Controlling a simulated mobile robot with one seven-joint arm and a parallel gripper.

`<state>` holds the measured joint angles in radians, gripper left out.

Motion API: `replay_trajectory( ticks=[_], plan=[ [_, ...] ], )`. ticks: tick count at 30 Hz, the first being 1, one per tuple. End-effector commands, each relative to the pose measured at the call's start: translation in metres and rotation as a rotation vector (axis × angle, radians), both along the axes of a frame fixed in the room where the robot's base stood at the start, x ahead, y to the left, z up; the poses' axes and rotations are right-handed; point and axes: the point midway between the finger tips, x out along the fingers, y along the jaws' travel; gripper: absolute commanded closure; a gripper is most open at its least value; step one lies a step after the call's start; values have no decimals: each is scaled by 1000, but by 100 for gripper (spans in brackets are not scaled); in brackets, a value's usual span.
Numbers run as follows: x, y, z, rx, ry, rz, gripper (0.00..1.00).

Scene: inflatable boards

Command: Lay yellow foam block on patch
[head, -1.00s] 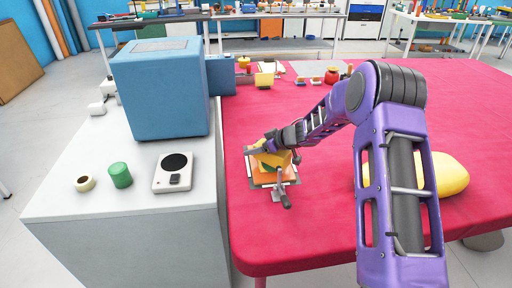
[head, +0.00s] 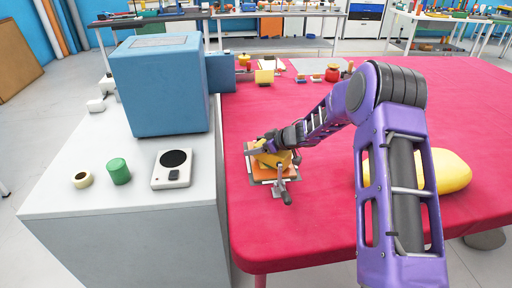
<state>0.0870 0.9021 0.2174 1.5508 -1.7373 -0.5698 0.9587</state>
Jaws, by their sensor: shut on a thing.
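The yellow foam block (head: 271,159) is in my gripper (head: 268,147), over the small board on the red table. An orange patch (head: 264,174) shows on this board below and in front of the block. My gripper is shut on the block from above. Part of the block and patch is hidden by the gripper and by the block itself. I cannot tell whether the block touches the patch.
A grey clamp-like tool (head: 283,188) stands at the front edge of the board. A large yellow rounded object (head: 452,172) lies on the red table (head: 320,215) to the right, partly behind my arm. The table's front middle is clear. A blue box (head: 160,88) stands on the left counter.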

Motion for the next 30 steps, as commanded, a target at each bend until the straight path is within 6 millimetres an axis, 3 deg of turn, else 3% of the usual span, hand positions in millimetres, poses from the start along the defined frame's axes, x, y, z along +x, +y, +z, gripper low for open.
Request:
replay_trajectory(
  ticks=[8,9,14,23,30],
  plan=[
    [0,0,-6,0,0,0,93],
    [0,0,-6,0,0,0,29],
    [0,0,-6,0,0,0,0],
    [-1,-2,-3,0,-1,-1,0],
    [-16,-27,21,-1,-1,-4,0]
  ],
)
